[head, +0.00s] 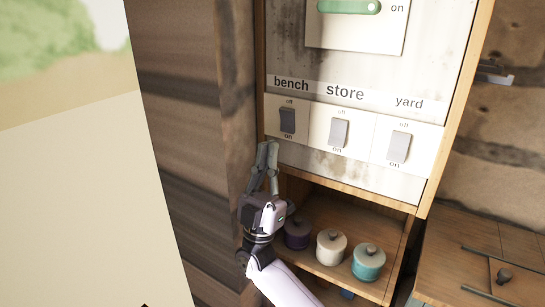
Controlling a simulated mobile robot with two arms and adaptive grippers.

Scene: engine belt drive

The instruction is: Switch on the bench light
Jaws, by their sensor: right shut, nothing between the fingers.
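The bench switch (288,120) is a dark grey rocker on a white plate at the left of a row of switches. It has "off" printed above it and "on" below, with the label "bench" over it. It looks darker than the other two rockers; I cannot tell for sure which way it is tipped. My right gripper (267,148) is shut and empty. Its fingers point up, with the tips just below and left of the bench switch in the picture, apart from the rocker. My left gripper is not in view.
The store switch (339,133) and yard switch (399,147) are to the right. Above is a green handle (348,6) beside "on". Lidded pots, purple (297,234), cream (331,247) and teal (368,262), stand on the shelf below. A wooden post borders the panel's left.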

